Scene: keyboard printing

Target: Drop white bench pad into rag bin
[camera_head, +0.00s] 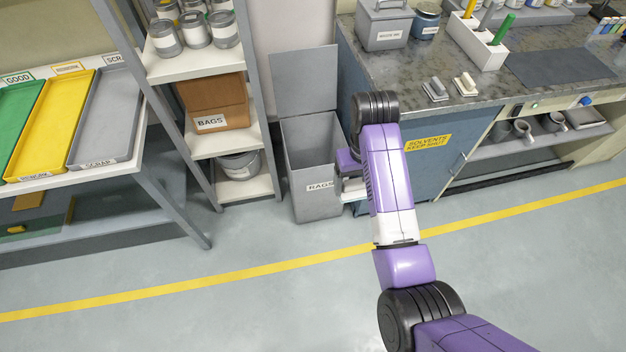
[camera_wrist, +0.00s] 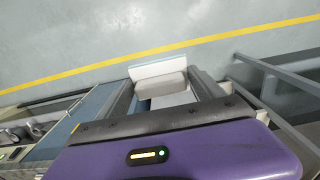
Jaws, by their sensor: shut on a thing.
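The white bench pad (camera_wrist: 158,68) is between the two fingers of my gripper (camera_wrist: 164,92) in the wrist view. Its pale edge also shows in the head view (camera_head: 353,196), partly hidden by my arm. The rag bin (camera_head: 312,160) is a tall grey box labelled RAGS on the floor, with its lid (camera_head: 304,80) standing open at the back. My gripper (camera_head: 351,188) is shut on the pad beside the bin's right front, in front of the blue cabinet. The exact gap between pad and bin cannot be told.
A shelf rack with a BAGS box (camera_head: 214,108) and cans stands left of the bin. The workbench (camera_head: 385,70) with its blue cabinet (camera_head: 440,160) stands to the right. A table with trays (camera_head: 50,125) is at far left. The floor (camera_head: 230,300) in front is clear.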

